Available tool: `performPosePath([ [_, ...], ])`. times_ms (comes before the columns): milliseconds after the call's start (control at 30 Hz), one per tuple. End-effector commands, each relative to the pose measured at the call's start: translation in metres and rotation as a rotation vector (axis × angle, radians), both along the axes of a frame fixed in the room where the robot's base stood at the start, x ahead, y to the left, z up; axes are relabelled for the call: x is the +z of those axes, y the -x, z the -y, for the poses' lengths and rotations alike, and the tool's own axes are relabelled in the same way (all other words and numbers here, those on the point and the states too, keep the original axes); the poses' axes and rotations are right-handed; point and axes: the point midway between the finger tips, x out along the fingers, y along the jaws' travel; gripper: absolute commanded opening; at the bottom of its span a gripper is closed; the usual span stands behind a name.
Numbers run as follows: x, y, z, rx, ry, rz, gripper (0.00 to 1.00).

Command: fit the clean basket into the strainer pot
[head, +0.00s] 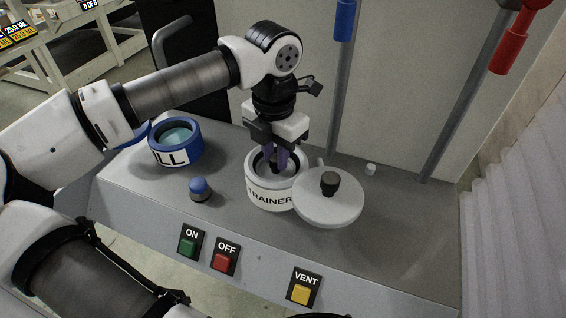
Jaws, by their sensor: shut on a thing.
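The strainer pot (271,198) is a white round pot with dark lettering, of which "TRAINER" shows. It stands upright on the grey bench top. My gripper (274,160) points down into its open mouth, with the fingers at or just below rim level. The gripper is shut on a dark piece inside the pot, which looks like the upper part of the basket (263,168). The fingers and pot wall hide most of it, so I cannot tell how deep or level it sits. A white round lid (327,208) with a black knob lies close against the pot's right side.
A blue-rimmed pot (176,142) marked "ILL" stands at the left, with a blue-topped knob (200,188) before it. ON, OFF and VENT buttons (300,288) line the front panel. Blue-handled (344,18) and red-handled (510,50) levers rise behind.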

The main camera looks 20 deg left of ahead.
Motion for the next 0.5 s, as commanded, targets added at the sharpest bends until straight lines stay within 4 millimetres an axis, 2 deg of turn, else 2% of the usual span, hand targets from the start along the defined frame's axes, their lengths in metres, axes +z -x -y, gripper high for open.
performPosePath([
  [33,-0.0133,0.0030,-0.0022,0.001,0.002,-0.001,0.00],
  [100,-0.0187,0.0051,-0.0047,0.003,0.001,0.000,0.00],
  [500,-0.0221,0.0052,-0.0048,0.003,0.000,0.000,0.00],
])
